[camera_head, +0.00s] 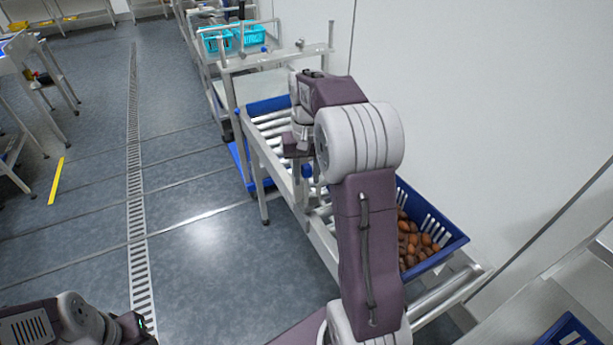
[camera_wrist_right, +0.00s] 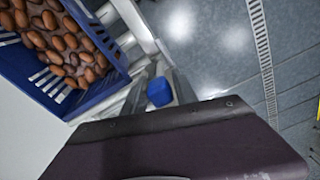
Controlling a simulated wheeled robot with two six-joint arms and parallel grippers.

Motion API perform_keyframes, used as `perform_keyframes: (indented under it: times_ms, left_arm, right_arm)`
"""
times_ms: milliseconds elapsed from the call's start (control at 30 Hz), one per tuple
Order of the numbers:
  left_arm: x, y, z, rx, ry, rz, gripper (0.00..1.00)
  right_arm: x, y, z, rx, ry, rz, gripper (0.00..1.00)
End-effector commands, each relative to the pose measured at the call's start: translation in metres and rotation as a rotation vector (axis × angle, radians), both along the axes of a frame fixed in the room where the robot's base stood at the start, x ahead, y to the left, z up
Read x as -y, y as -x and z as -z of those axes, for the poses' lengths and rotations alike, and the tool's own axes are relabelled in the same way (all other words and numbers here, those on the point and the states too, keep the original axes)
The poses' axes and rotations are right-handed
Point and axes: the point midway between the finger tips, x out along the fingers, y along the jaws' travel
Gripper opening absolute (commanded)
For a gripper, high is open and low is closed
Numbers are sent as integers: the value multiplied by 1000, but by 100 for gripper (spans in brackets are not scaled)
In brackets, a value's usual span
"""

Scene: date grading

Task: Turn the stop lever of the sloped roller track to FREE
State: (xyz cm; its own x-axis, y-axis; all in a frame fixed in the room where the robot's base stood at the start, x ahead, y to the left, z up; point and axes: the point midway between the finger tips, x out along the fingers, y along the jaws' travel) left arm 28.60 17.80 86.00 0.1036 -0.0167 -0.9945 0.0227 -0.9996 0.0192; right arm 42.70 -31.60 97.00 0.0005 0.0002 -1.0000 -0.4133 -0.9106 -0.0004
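The sloped roller track (camera_head: 272,122) runs from the back left toward the front right along the wall in the head view. A blue knob (camera_head: 306,170) shows at its side, partly behind my right arm. A blue knob also shows in the right wrist view (camera_wrist_right: 160,92), beside the metal rail; it may be the stop lever's grip. The lever's arm and any FREE marking cannot be made out. My left gripper (camera_head: 132,327) is at the lower left edge, away from the track.
A blue crate of brown dates (camera_head: 455,244) sits on the lower track and also shows in the right wrist view (camera_wrist_right: 92,100). Turquoise baskets (camera_head: 250,35) stand on a bench behind. The white wall is close on the right. The floor to the left is open.

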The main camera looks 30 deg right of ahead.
Motion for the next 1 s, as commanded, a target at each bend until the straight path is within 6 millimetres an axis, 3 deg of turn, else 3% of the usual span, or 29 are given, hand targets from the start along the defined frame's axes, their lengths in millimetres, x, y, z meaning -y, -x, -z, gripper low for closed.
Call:
perform_keyframes:
  times_ms: [133, 233, 267, 1000]
  left_arm:
    - [0, 0, 0, 0, 0, 0, 36]
    - [0, 0, 0, 0, 0, 0, 36]
    - [0, 0, 0, 0, 0, 0, 36]
    - [0, 0, 0, 0, 0, 0, 36]
  right_arm:
    - [0, 0, 0, 0, 0, 0, 31]
    - [0, 0, 0, 0, 0, 0, 3]
    - [0, 0, 0, 0, 0, 0, 0]
    - [0, 0, -1, 2, 0, 2, 0]
